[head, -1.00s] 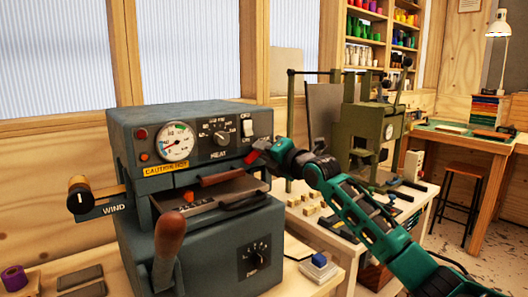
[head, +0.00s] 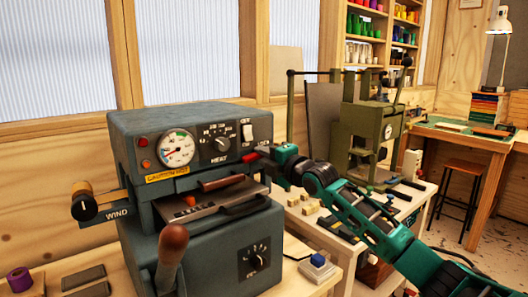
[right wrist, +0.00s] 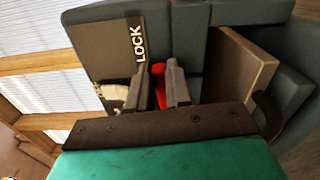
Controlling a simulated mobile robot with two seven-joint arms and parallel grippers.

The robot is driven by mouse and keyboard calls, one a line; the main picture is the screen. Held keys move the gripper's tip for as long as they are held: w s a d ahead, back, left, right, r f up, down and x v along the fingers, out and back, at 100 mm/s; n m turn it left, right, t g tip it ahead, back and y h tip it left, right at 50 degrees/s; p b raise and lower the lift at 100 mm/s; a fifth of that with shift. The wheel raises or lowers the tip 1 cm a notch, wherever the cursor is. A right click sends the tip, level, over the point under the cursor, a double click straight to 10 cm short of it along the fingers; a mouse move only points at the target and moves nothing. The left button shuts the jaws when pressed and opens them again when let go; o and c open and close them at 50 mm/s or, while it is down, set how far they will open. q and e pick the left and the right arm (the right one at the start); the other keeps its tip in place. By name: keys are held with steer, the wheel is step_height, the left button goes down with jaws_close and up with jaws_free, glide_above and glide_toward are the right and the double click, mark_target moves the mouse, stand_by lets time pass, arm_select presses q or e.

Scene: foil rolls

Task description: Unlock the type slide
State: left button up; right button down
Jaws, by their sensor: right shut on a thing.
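The grey-green stamping machine (head: 135,130) stands on the bench at the left. Its type slide (head: 228,198), a flat metal tray with a brown handle, sits in the front opening under the yellow caution label. A red lock lever (head: 251,157) is at the right edge of the machine, near the slide. My right gripper (head: 264,155) is at that edge, shut on the red lever. In the right wrist view the red lever (right wrist: 158,85) is between the fingers, beside a panel marked LOCK (right wrist: 138,44). My left gripper is not in view.
A large brown-knobbed lever (head: 173,240) stands in front of the machine. A wind knob (head: 84,206) sticks out at its left. An olive press (head: 365,130) stands on the table to the right, with small blocks in front.

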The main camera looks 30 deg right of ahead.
steer(key=shift+m, duration=0.5)
steer(key=c, duration=1)
jaws_free()
steer(key=shift+c, duration=0.2)
steer(key=shift+s, duration=0.1)
steer(key=s+d+b, duration=0.1)
steer(key=s+b, duration=0.1)
steer(key=s, duration=1)
steer(key=shift+s, duration=0.3)
